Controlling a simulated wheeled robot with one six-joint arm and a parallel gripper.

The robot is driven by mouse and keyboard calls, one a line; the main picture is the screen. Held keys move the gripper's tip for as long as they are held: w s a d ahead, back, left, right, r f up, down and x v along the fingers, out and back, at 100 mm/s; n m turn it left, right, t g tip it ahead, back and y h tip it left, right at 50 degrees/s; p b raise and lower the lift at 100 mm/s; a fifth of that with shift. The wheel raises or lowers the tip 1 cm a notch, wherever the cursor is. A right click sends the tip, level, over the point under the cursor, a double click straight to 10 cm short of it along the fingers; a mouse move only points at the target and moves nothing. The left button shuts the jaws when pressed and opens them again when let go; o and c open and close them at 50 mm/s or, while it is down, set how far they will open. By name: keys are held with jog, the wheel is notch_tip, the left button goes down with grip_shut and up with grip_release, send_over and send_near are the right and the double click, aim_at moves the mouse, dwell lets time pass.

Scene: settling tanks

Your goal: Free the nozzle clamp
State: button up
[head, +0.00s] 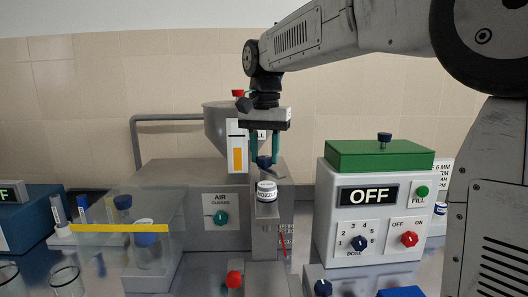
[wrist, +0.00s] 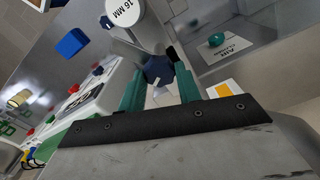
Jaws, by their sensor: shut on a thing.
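My gripper (head: 265,160) points down at the front of the grey filling machine (head: 190,178), its two teal fingers shut on a dark blue clamp knob (head: 264,163). The wrist view shows the faceted knob (wrist: 157,69) between the fingertips (wrist: 160,72). Just below the knob in the head view is a white nozzle (head: 267,191) with a "NOZZLE" label. In the wrist view a white round part (wrist: 125,12) marked "16 MM" is beyond the knob. Whether the clamp is tight or loose cannot be told.
The air panel (head: 221,222) with a teal knob reads "CLOSED". Right stands a control box (head: 335,238) with a green top, its display reading "OFF". Left, a clear guard (head: 150,205) with a yellow edge stands before bottles. A red knob (head: 234,280) is below the nozzle.

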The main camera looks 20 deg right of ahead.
aim_at(264, 157)
jog(key=n, duration=0.5)
jog(key=shift+n, duration=0.3)
jog(key=n, duration=0.5)
jog(key=shift+n, duration=0.4)
jog(key=o, duration=1)
jog(key=shift+c, duration=0.2)
jog(key=shift+r, duration=0.1)
notch_tip(264, 157, up, 8)
jog(key=shift+f, duration=0.2)
